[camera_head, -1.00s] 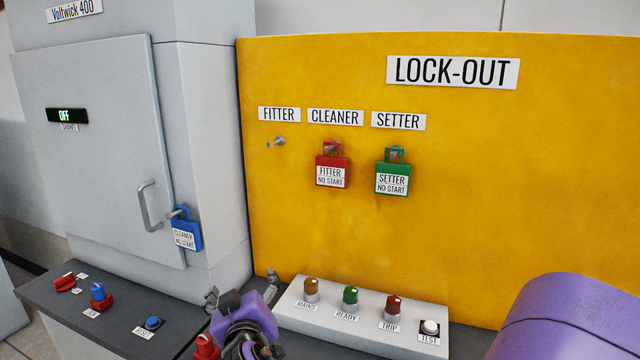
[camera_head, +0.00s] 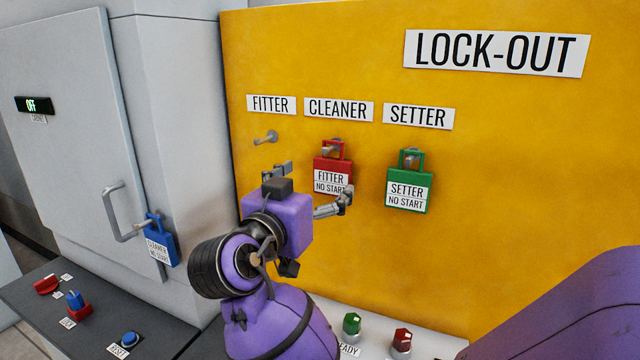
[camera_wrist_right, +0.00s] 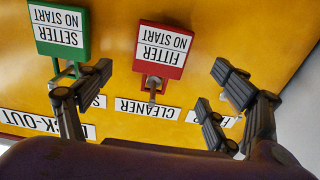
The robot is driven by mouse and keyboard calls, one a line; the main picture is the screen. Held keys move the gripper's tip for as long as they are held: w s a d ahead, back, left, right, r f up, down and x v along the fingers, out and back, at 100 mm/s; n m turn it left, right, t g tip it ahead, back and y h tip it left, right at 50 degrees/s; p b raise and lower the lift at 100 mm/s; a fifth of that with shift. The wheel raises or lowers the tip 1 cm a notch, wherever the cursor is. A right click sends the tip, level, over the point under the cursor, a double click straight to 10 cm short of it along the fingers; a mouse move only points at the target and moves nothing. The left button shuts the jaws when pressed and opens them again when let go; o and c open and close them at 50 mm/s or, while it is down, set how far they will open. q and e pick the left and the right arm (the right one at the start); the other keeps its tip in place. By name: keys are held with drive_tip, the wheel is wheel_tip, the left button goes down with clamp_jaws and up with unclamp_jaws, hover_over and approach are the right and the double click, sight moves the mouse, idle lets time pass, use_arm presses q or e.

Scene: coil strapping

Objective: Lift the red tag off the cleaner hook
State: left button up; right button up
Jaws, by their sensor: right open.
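The red tag (camera_head: 331,170), lettered FITTER NO START, hangs on the cleaner hook (camera_head: 329,151), under the CLEANER label (camera_head: 338,110). My right gripper (camera_head: 316,182) is open in front of the board, its fingers spread to either side of the tag's lower part and partly covering it. In the right wrist view, which is upside down, the red tag (camera_wrist_right: 161,48) lies between the two open fingers, with clear gaps on both sides. The cleaner hook (camera_wrist_right: 152,88) shows there too. I see no contact with the tag. My left gripper is not in view.
A green SETTER tag (camera_head: 409,188) hangs on the setter hook, close to the right of the red tag. The fitter hook (camera_head: 266,137) is bare. A blue tag (camera_head: 160,242) hangs at the cabinet door handle (camera_head: 116,212). The yellow board (camera_head: 520,180) is clear further right.

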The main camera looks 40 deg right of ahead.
sight(331, 167)
drive_tip(key=shift+x, duration=3.7)
drive_tip(key=c, duration=1.6)
drive_tip(key=shift+r, duration=0.15)
drive_tip(key=shift+c, duration=0.4)
drive_tip(key=shift+r, duration=0.1)
drive_tip(key=shift+r, duration=0.35)
drive_tip(key=shift+r, duration=0.1)
drive_tip(key=shift+a, duration=0.1)
drive_tip(key=shift+r+v, duration=0.2)
drive_tip(key=shift+v, duration=1.2)
drive_tip(key=shift+r+v, duration=0.2)
drive_tip(key=shift+v, duration=1.2)
